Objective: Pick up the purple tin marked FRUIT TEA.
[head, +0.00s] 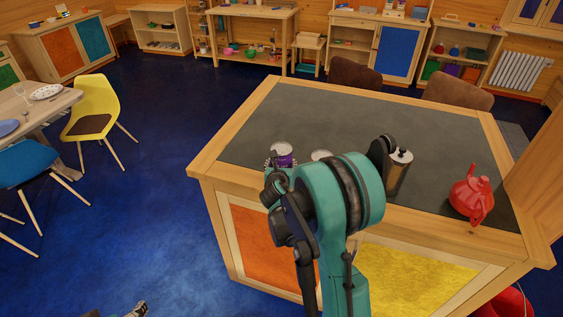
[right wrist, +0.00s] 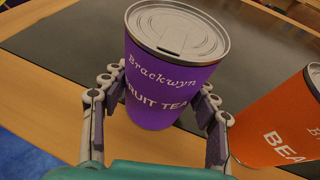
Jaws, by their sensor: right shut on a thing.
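The purple tin marked FRUIT TEA (right wrist: 160,92) stands upright with its grey lid on, between the two fingers of my right gripper (right wrist: 158,108), which is shut on its sides. In the head view the tin (head: 283,158) shows at the near left of the dark counter, partly behind my right gripper (head: 281,164). I cannot tell whether its base touches the counter. Part of my left gripper (head: 140,308) shows low at the bottom left, far from the tin; its fingers are too cut off to read.
An orange tin (right wrist: 283,122) marked BEA… stands close to the right of the purple one; its pale lid (head: 321,155) shows behind my arm. A glass-and-metal canister (head: 399,172) and a red teapot (head: 471,195) stand farther right. The counter's back half (head: 340,115) is clear.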

